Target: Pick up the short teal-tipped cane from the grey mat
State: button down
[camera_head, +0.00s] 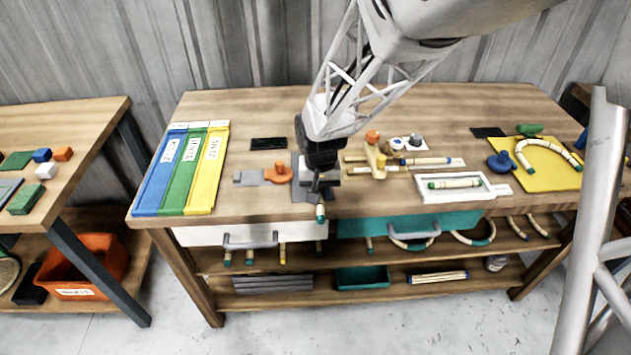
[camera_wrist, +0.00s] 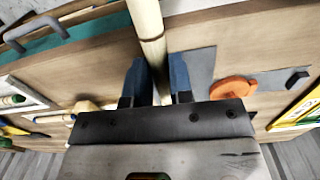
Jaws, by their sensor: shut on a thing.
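A pale cane (camera_wrist: 148,25) stands between the two blue fingers of my gripper (camera_wrist: 158,85) in the wrist view, and the jaws are shut on it. In the head view, its teal tip (camera_head: 320,213) shows just below my gripper (camera_head: 318,186), near the table's front edge. The rest of the cane is mostly hidden by the gripper and wrist. The grey mat (camera_head: 299,170) lies around and behind the gripper, partly covered by it; it also shows in the wrist view (camera_wrist: 204,62). I cannot tell whether the cane still touches the mat.
An orange clamp (camera_head: 279,173) sits left of the gripper. Right are a wooden jig (camera_head: 375,158), a white tray (camera_head: 428,199) holding a cane, and a yellow board (camera_head: 540,178) with a bent cane.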

jog(key=shift+s+d, duration=0.15)
jog(key=shift+s, duration=0.45)
jog(key=shift+w+r, duration=0.1)
dwell(0.3)
